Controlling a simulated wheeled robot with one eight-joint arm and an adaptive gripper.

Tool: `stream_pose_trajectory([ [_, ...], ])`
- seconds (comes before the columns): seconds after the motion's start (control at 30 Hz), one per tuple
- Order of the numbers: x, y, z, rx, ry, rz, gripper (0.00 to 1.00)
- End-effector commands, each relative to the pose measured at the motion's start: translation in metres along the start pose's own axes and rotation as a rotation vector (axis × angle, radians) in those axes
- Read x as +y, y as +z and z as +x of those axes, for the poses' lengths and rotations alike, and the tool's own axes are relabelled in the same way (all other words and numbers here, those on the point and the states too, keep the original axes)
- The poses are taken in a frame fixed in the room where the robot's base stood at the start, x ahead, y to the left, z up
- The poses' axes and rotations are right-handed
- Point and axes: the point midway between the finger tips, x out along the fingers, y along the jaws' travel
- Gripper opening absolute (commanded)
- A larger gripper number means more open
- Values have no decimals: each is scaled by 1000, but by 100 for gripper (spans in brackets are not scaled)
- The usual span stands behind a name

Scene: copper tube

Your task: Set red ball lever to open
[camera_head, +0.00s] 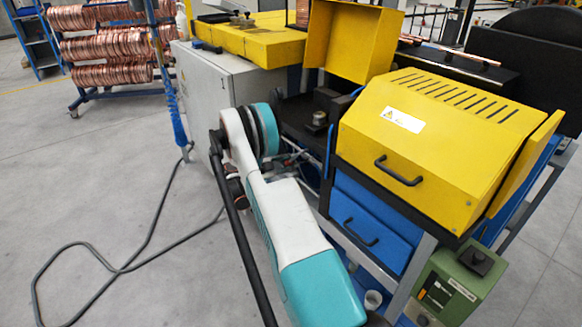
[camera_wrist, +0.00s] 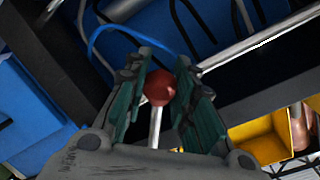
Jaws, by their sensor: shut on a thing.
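The red ball (camera_wrist: 160,87) of the lever shows in the wrist view, on top of a light metal rod (camera_wrist: 155,128). My gripper (camera_wrist: 165,88) has its two green-padded fingers on either side of the ball and is shut on it. The rod runs down from the ball toward my gripper's palm in the picture. The lever's base is hidden. In the head view my white and teal arm reaches toward the machine, and neither my gripper nor the red ball can be made out there.
The machine has a yellow hood (camera_head: 445,130) with a black handle and a blue drawer (camera_head: 365,215) below. A grey cabinet (camera_head: 205,95) stands left of it. A green box (camera_head: 460,285) is at lower right. A hose (camera_head: 125,268) lies on the otherwise open floor at left.

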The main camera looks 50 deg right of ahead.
Motion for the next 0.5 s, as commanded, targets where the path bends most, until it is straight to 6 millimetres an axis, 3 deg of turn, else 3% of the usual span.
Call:
stream_pose_trajectory([
  [0.5, -6, 2, -2, -10, -8, 41, 0],
])
